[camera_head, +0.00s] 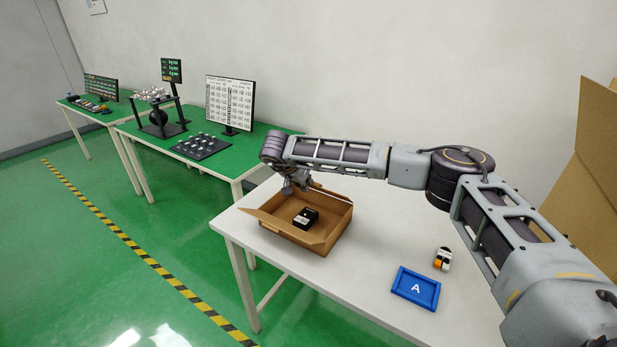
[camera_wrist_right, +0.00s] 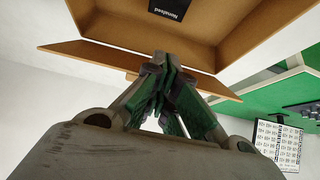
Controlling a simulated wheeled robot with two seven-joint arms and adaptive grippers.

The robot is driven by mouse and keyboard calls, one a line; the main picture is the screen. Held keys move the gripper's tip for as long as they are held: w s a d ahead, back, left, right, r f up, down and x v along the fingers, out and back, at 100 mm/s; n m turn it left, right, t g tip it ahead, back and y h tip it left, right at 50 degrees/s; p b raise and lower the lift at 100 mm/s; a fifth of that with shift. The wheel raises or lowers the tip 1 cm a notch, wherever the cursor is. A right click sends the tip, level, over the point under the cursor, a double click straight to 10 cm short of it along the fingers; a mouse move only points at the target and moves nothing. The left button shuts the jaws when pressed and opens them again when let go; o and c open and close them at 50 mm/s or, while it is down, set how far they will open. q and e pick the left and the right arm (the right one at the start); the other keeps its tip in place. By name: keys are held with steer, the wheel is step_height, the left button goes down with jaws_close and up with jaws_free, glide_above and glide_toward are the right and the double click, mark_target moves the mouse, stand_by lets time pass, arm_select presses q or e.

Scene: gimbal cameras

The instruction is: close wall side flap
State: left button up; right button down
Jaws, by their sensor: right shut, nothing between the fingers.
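An open brown cardboard box (camera_head: 335,232) stands on the white table with a black item (camera_head: 306,218) inside it. My right gripper (camera_head: 288,188) is at the box's far, wall-side edge, partly hidden under my wrist. In the right wrist view its fingers (camera_wrist_right: 166,65) are shut with nothing between them, overlapping the wall-side flap (camera_wrist_right: 95,57). That flap stands outward from the box wall; I cannot tell whether the fingers touch it. The near-side flap (camera_head: 270,226) also sticks outward. The black item also shows in the right wrist view (camera_wrist_right: 170,8). My left gripper is not in view.
A blue tray marked A (camera_head: 415,288) and a small orange-white-black object (camera_head: 442,259) lie on the white table (camera_head: 365,265). A large cardboard piece (camera_head: 595,170) rises at the right. Green benches with a display board (camera_head: 230,102) stand at the left. The wall is behind.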

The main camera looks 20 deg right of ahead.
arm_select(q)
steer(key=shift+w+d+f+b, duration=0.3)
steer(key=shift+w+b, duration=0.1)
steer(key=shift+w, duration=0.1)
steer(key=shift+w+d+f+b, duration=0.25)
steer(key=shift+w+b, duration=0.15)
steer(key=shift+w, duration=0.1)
arm_select(e)
steer(key=f, duration=0.1)
steer(key=s+a+f+h, duration=0.1)
steer(key=f, duration=0.1)
steer(key=shift+s+a+t, duration=0.15)
steer(key=shift+a+t, duration=0.15)
steer(key=shift+t, duration=0.1)
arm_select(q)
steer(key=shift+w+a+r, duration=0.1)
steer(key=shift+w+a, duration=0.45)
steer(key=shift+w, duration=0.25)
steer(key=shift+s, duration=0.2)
